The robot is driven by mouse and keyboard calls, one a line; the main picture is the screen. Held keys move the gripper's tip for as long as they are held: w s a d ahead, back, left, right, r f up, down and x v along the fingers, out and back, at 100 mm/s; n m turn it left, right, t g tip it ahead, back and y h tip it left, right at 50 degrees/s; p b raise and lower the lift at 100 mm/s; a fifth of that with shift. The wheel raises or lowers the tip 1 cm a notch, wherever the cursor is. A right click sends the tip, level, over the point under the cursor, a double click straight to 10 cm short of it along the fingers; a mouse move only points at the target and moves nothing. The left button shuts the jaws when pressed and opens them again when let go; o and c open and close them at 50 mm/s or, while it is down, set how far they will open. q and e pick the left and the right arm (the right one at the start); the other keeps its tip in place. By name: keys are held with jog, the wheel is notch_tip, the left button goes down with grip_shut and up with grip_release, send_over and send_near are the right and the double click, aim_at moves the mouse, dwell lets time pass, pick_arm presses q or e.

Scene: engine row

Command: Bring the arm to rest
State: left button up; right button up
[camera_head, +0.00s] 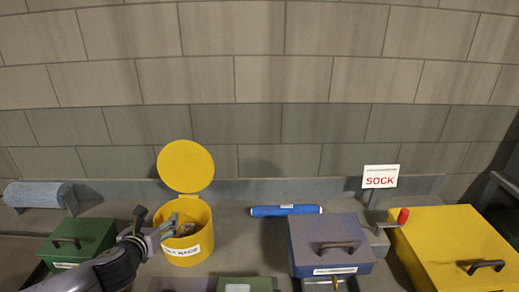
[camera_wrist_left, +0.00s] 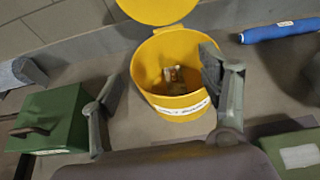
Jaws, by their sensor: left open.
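My left arm comes in from the lower left in the head view. Its gripper (camera_head: 155,222) is open, with one finger overlapping the near-left rim of a round yellow bin (camera_head: 187,248). In the left wrist view the open gripper (camera_wrist_left: 165,92) has its fingers apart, and the bin (camera_wrist_left: 180,107) shows between and beyond them. Nothing is held between the fingers. The bin's round lid (camera_head: 185,166) stands open. Small crumpled, brownish contents (camera_wrist_left: 173,80) lie inside; I cannot tell exactly what they are. My right gripper is out of view.
A green box (camera_head: 88,238) stands left of the bin, with a grey-blue roll (camera_head: 40,194) behind it. A blue tube (camera_head: 285,210) lies behind. A purple-grey box (camera_head: 328,236) and a yellow box (camera_head: 465,240) stand right. A SOCK sign (camera_head: 380,177) stands near the wall.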

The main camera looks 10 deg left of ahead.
pick_arm(q)
jog(key=s+d+f+n+g+h, duration=0.1)
jog(key=s+d+f+n+g, duration=0.3)
jog(key=s+d+f+n, duration=0.75)
jog(key=s+d+f+n+g+h, duration=0.1)
jog(key=s+d+f+n+g, duration=0.2)
jog(key=s+n, duration=0.6)
jog(key=s+d+n+g+h, duration=0.15)
jog(key=s+d+n, duration=0.25)
jog(key=s+n, duration=0.45)
notch_tip(320, 180, down, 30)
jog(key=n+g+b, duration=0.2)
jog(key=b, duration=0.2)
jog(key=s+a+f+g+b, duration=0.1)
jog(key=s+a+f+b, duration=0.1)
jog(key=s+f, duration=1.5)
notch_tip(320, 180, down, 2)
jog(key=shift+a+f+b, duration=0.1)
jog(key=shift+a+b, duration=0.25)
jog(key=shift+a, duration=0.05)
